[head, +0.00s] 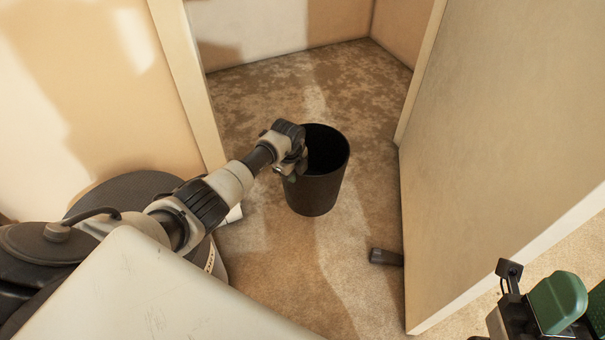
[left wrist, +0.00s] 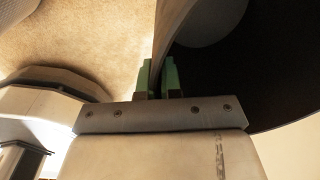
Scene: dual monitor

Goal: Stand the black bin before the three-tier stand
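The black bin (head: 316,190) is upright in the middle of the head view, in front of a doorway, its open top facing up. My left gripper (head: 296,168) is at the left side of its rim. In the left wrist view, the green fingers (left wrist: 157,78) lie on either side of the bin's wall (left wrist: 172,32), shut on it. I cannot tell whether the bin's base touches the floor. My right gripper (head: 580,305) is at the bottom right, partly cut off, with a gap between its green fingers and nothing in it. The three-tier stand is not in view.
An open door (head: 490,150) stands to the right of the bin. A door frame and wall (head: 110,90) stand on the left. A dark object (head: 385,257) shows at the door's lower edge. Bare carpet (head: 350,85) lies beyond the bin.

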